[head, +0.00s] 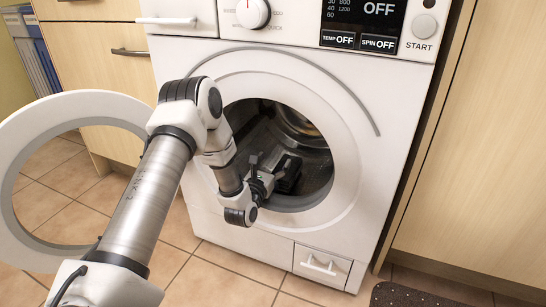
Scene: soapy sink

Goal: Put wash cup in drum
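The white washing machine (385,130) stands in front of me with its round opening uncovered. The metal drum (302,128) shows inside the opening. My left arm comes in from the lower left, and my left gripper (287,174) reaches into the lower part of the opening. The gripper is dark against the dark inside, so I cannot tell whether its fingers are open or shut. I cannot make out a wash cup; the gripper and arm hide part of the opening. My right gripper is not in view.
The machine's round door (22,125) hangs open at the left, behind my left arm. The control panel (375,22) reads OFF. Wooden cabinets (490,150) stand on both sides. A dark speckled mat (410,295) lies at the lower right on the tiled floor (225,282).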

